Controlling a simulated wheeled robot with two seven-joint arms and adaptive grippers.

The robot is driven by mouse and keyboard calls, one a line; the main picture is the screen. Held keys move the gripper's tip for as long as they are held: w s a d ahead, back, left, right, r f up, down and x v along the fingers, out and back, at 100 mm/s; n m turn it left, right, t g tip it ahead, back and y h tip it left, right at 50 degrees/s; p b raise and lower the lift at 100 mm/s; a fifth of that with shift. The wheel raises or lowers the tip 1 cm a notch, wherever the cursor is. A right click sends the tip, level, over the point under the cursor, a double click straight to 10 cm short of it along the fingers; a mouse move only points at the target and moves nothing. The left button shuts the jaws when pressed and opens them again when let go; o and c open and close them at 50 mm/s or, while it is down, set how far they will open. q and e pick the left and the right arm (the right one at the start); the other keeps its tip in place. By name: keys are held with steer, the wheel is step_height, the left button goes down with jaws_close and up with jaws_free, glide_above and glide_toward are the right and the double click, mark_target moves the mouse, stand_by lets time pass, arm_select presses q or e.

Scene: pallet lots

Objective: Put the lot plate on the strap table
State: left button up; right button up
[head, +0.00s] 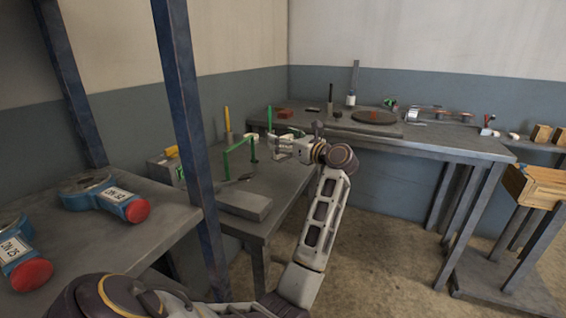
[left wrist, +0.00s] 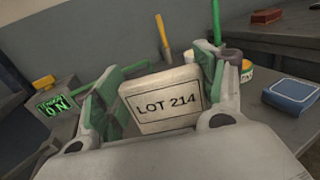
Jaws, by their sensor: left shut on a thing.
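The lot plate (left wrist: 162,102), a white tile printed "LOT 214", sits between the fingers of my left gripper (left wrist: 155,88) in the left wrist view. The left gripper is shut on it. In the head view my left gripper (head: 280,147) is above the right side of a grey table (head: 220,168), near the front edge of a longer grey back table (head: 440,142). The plate is too small to make out clearly there. No label shows which table is the strap table. My right gripper is not in view.
A green handle frame (head: 238,150) and a grey block (head: 244,204) are on the grey table. Blue tools with red ends (head: 105,198) lie on the left bench. A dark blue post (head: 190,130) stands in front. A blue box (left wrist: 292,96) lies right of the gripper.

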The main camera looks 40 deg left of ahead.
mark_target(285, 156)
arm_select(q)
steer(key=shift+f, duration=1.05)
steer(key=shift+f+b, duration=0.8)
steer(key=shift+f, duration=1.05)
steer(key=shift+f, duration=0.15)
steer(key=o, duration=1.1)
steer(key=shift+c, duration=0.2)
steer(key=shift+d, duration=0.1)
